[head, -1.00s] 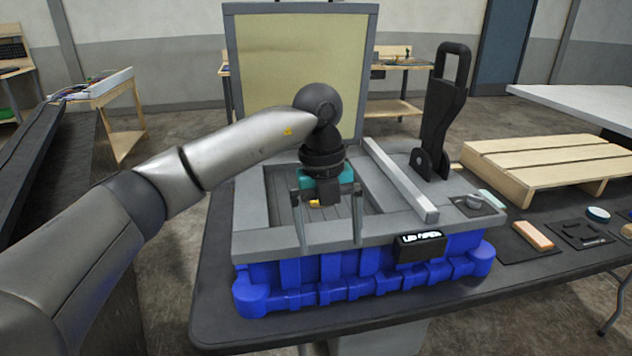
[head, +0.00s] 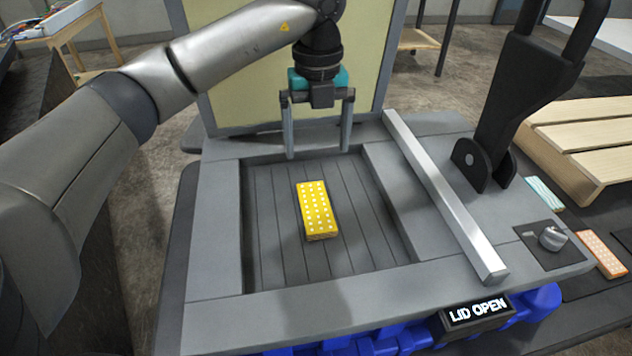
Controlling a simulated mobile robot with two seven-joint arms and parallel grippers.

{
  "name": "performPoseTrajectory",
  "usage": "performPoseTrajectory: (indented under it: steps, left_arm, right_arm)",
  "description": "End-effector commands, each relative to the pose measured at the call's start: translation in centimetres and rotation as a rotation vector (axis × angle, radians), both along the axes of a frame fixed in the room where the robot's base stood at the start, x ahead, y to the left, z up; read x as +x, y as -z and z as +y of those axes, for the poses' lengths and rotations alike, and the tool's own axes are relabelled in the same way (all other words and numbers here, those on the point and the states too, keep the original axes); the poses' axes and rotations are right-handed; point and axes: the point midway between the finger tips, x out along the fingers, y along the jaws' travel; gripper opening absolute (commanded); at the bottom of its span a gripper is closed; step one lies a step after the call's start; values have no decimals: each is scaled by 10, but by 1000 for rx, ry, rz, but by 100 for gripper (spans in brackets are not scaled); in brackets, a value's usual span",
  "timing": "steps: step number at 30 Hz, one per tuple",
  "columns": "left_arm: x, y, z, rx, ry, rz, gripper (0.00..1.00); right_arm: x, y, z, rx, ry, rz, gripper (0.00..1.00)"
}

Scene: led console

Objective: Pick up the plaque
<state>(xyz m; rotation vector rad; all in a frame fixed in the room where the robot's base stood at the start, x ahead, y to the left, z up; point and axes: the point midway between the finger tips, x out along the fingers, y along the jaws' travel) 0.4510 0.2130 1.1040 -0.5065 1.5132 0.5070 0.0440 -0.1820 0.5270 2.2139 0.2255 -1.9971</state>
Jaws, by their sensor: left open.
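The plaque (head: 316,208) is a yellow block with rows of white dots on top. It lies in the grey slatted recess of the console (head: 230,317), near the middle of the recess floor. My left gripper (head: 318,153) is open and empty, its two fingers pointing down above the back part of the recess. It is apart from the plaque, which lies nearer the camera and is fully visible. My right gripper is not in view.
The raised lid (head: 372,95) stands at the back. A silver bar (head: 440,190) and a black upright handle (head: 520,105) are on the right. A knob (head: 552,238) and a "LID OPEN" display (head: 477,311) are nearer. An orange dotted block (head: 602,254) and a wooden pallet (head: 575,150) lie further right.

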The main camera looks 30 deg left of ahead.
Motion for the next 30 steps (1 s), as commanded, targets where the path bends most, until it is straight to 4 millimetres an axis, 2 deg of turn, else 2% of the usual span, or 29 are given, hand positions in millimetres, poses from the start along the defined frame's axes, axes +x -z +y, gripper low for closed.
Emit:
performPoseTrajectory:
  steps: [5, 15, 25, 30]
  left_arm:
    - [-1, 14, 0, -1, 1, 4, 100]
    - [-1, 82, 0, -1, 0, 3, 100]
    - [-2, 110, 1, 0, 0, 2, 100]
    - [-4, 137, 2, 0, 1, 4, 100]
  right_arm:
    - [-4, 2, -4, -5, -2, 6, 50]
    - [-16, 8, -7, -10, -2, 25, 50]
    - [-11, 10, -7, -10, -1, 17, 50]
    - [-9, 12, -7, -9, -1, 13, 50]
